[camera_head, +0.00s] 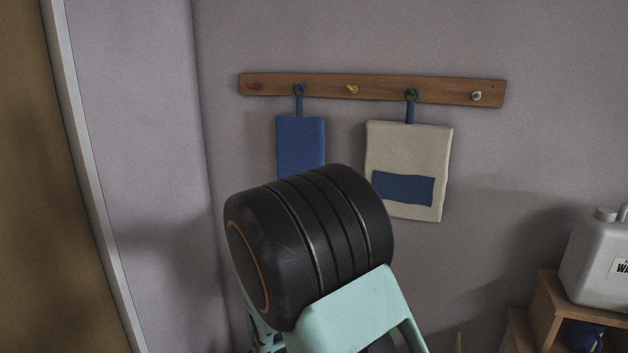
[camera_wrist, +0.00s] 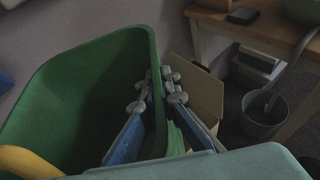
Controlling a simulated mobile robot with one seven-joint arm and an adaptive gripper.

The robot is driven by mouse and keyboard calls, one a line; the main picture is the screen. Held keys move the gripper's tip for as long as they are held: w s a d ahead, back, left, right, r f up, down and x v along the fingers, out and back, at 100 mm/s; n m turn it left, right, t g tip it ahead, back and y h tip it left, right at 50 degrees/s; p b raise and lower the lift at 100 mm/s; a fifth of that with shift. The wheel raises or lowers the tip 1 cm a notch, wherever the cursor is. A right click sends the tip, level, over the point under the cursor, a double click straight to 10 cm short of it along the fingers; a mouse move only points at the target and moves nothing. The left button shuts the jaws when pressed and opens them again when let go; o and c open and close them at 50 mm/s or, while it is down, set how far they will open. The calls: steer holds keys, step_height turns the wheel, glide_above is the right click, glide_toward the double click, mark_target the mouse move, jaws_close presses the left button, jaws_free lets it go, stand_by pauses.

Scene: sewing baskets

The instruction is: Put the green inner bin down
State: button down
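The green inner bin (camera_wrist: 76,68) fills the left half of the wrist view, with its open top facing the camera. My gripper (camera_wrist: 157,82) straddles the bin's right wall, one blue-and-grey finger inside and the other outside. The fingers are close together with the wall between them, so they look shut on it. Part of a yellow thing (camera_wrist: 25,162) shows at the bin's lower left; I cannot tell what it is. The bin's base and what it rests on are hidden. The head view shows neither bin nor gripper, only my arm in front of the wall.
An open cardboard box (camera_wrist: 196,84) stands right beside the bin. A grey bucket (camera_wrist: 264,118) stands on the floor near a wooden table (camera_wrist: 217,24). In the head view, a hook rail (camera_head: 320,88) holds two hanging bags; a jug (camera_head: 597,262) stands on a wooden stand.

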step_height(320, 180, up, 10)
steer(key=p, duration=1.1)
steer(key=shift+r, duration=0.2)
steer(key=shift+d, duration=0.1)
